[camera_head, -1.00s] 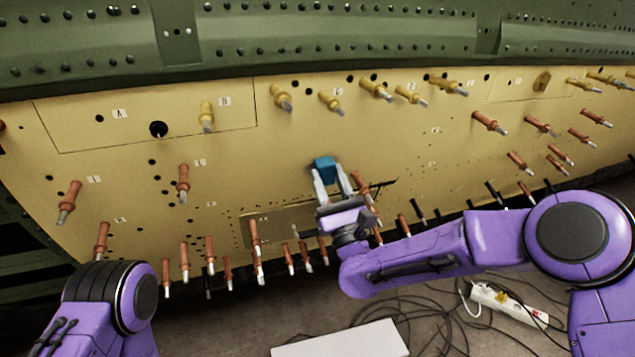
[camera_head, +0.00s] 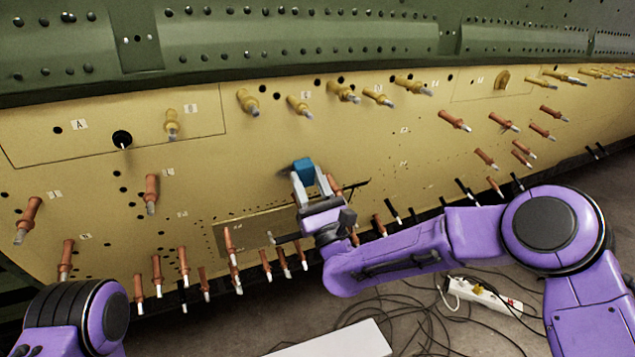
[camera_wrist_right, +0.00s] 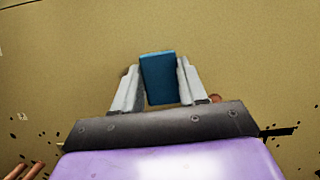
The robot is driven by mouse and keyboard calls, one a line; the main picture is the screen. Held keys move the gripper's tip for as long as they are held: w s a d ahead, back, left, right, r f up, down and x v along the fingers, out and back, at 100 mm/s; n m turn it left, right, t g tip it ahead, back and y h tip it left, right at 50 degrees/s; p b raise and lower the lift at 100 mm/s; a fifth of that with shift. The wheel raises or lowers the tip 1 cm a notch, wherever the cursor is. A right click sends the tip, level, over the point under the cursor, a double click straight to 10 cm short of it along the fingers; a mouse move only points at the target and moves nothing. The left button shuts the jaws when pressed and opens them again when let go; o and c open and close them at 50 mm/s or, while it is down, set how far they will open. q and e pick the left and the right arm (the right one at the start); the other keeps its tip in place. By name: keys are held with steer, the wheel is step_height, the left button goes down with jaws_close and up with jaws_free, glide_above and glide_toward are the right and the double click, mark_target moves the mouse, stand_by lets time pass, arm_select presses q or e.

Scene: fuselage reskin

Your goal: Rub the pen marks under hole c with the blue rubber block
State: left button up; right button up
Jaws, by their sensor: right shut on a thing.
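The blue rubber block (camera_head: 304,170) is gripped between the fingertips of my right gripper (camera_head: 308,181), in front of the middle of the tan skin panel (camera_head: 240,170). In the right wrist view the block (camera_wrist_right: 159,78) stands slightly tilted between the two pale fingers of the gripper (camera_wrist_right: 159,85), with plain tan skin around it. I cannot tell whether the block touches the skin. The small label (camera_head: 305,95) in the upper row may be the one for hole c, but its letter is too small to read. I make out no pen marks. My left gripper is out of view.
Yellow fasteners (camera_head: 248,102) stick out along the panel's upper part. Orange pins (camera_head: 151,194) stand at the left, along the lower edge and at the right, one close beside my right gripper. A white power strip (camera_head: 480,294) and cables lie on the floor.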

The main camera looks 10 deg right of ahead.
steer(key=shift+s+a+b, duration=0.2)
steer(key=shift+s+a, duration=0.1)
steer(key=shift+a, duration=0.65)
steer(key=shift+s+a+b, duration=0.15)
steer(key=shift+s+a, duration=0.2)
steer(key=shift+a, duration=0.6)
steer(key=shift+s+a+b, duration=0.2)
steer(key=shift+s+a, duration=0.1)
steer(key=shift+a, duration=0.65)
steer(key=shift+d, duration=0.1)
steer(key=shift+s+d+f, duration=0.1)
steer(key=shift+s, duration=0.05)
steer(key=s+b, duration=0.1)
steer(key=s+d+b, duration=0.1)
steer(key=s, duration=0.1)
steer(key=s+f+b, duration=0.1)
steer(key=s, duration=0.1)
steer(key=shift+s+d+f, duration=0.1)
steer(key=shift+d, duration=0.25)
